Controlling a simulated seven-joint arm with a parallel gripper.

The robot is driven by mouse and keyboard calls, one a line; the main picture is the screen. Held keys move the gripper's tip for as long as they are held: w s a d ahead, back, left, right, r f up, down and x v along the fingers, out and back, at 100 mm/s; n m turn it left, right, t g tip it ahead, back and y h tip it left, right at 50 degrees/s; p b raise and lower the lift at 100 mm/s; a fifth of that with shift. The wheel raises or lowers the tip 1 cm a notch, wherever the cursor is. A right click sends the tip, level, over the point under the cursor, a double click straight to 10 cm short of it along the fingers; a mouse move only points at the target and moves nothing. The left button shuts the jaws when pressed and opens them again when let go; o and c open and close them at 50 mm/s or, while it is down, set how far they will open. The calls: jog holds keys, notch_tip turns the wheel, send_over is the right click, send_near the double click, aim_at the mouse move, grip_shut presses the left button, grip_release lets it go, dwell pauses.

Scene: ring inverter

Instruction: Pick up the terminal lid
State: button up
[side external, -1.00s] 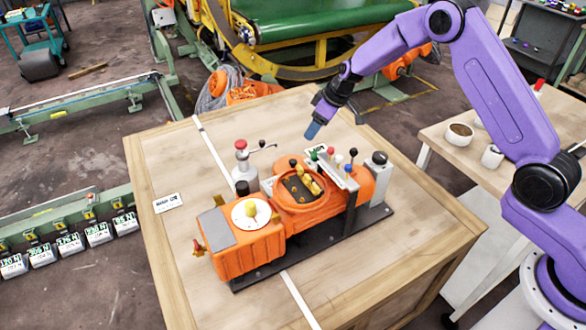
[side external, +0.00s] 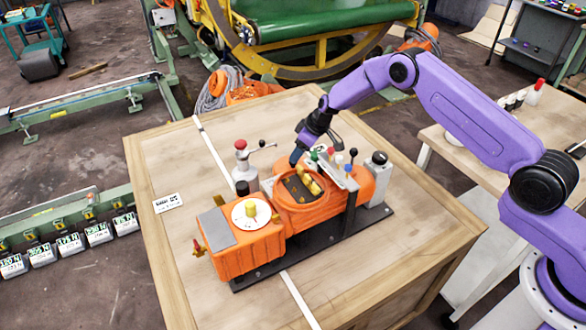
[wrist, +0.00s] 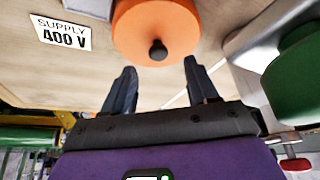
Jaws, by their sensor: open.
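In the wrist view, a round orange piece with a black knob, which looks like the terminal lid (wrist: 155,22), lies ahead of my gripper (wrist: 160,78). Its black knob (wrist: 158,50) is seen between the two fingers, near the level of their tips. The fingers are spread and hold nothing. In the side view my gripper (side external: 296,158) points down just behind the orange machine (side external: 240,255). The lid is hidden there by the machine and the gripper. I cannot tell whether the fingers touch it.
The machine has an open round housing with yellow parts (side external: 308,183), a white disc with a yellow knob (side external: 251,209), and coloured-knob levers (side external: 340,160) close to my gripper. A "SUPPLY 400 V" label (wrist: 61,34) lies nearby.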

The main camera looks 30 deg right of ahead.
aim_at(281, 166)
jog(key=shift+x, duration=2.15)
grip_shut()
